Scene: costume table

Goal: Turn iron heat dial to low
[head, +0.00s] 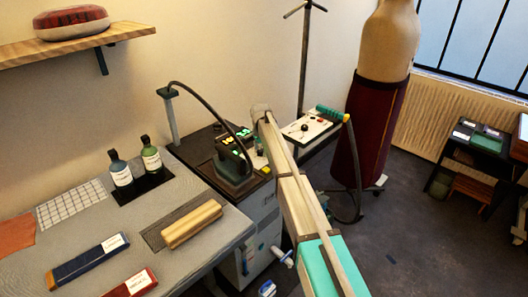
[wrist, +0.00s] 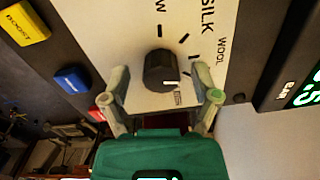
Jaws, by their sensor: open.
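The heat dial (wrist: 158,69) is a round black knob on a cream panel (wrist: 138,25) in the wrist view. Its white pointer mark faces the lower right, toward a small unreadable label. SILK and WOOL are printed at its right; a partly cut-off word ending in W is at the top. My gripper (wrist: 165,88) is open, with one finger on each side of the knob; I cannot tell whether they touch it. In the head view the black iron (head: 234,166) stands on its dark station (head: 205,147), and my arm hides part of that area.
Yellow (wrist: 25,22), blue (wrist: 71,79) and red (wrist: 97,113) buttons lie left of the panel. A green-digit display (wrist: 303,92) is at the right. Another white control box (head: 310,128) with a black knob stands right of my arm. Two bottles (head: 121,174) stand on the table.

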